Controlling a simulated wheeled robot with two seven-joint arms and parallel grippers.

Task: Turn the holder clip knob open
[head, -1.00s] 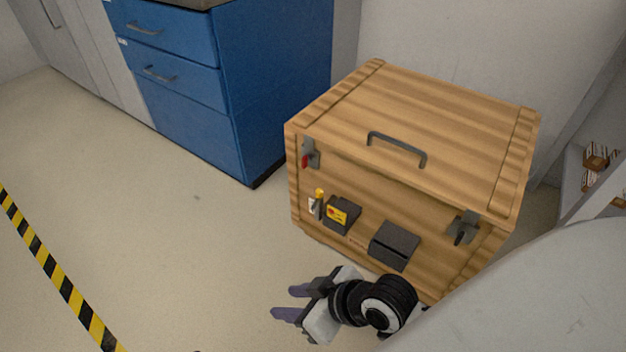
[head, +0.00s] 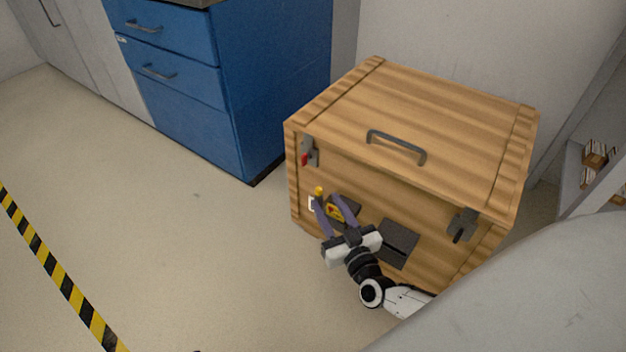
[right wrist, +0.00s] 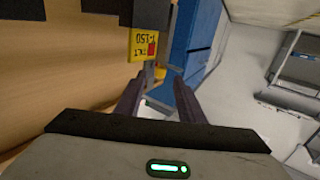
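The wooden crate (head: 430,120) stands on the floor with its lid down. On its front is a small holder clip with a yellow knob (head: 319,191), beside a dark holder bearing a yellow tag (head: 336,211). My right gripper (head: 326,200) is open, its purple fingers pointing up at the clip and tag and partly covering them. In the right wrist view, the yellow knob (right wrist: 160,73) and grey clip show beyond the gap between my fingers (right wrist: 160,93), with the yellow tag (right wrist: 148,44) just above. I cannot tell whether the fingers touch the clip. My left gripper is out of view.
A dark box (head: 398,243) sits on the crate's front, right of my gripper. Latches (head: 310,152) and (head: 463,226) sit at the upper corners, a handle (head: 397,143) on the lid. A blue cabinet (head: 270,90) stands behind left. The floor at left is free.

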